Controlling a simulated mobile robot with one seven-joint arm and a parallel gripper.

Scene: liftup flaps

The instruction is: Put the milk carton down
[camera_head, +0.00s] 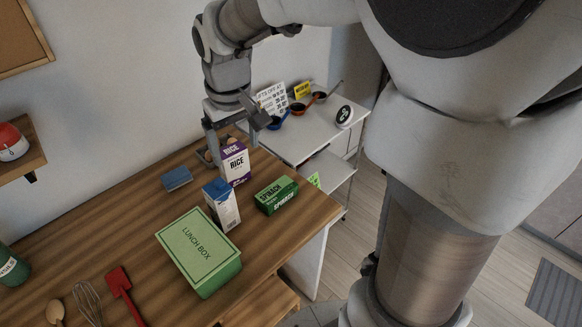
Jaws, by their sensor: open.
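A blue and white carton (222,205), most likely the milk carton, stands upright on the wooden table (110,245). Its label is too small to read. My gripper (231,146) is open, pointing down just behind and above the purple and white rice box (236,165). The fingers are spread to either side of the rice box's top; I cannot tell whether they touch it. The blue and white carton is in front of the gripper and apart from it.
A green spinach box (276,195) lies to the right, and a green lunch box (200,251) in front. A blue block (176,178) lies at the left. A whisk (88,302) and a red spatula (124,293) lie near the front. A white side table (305,135) holds small bowls.

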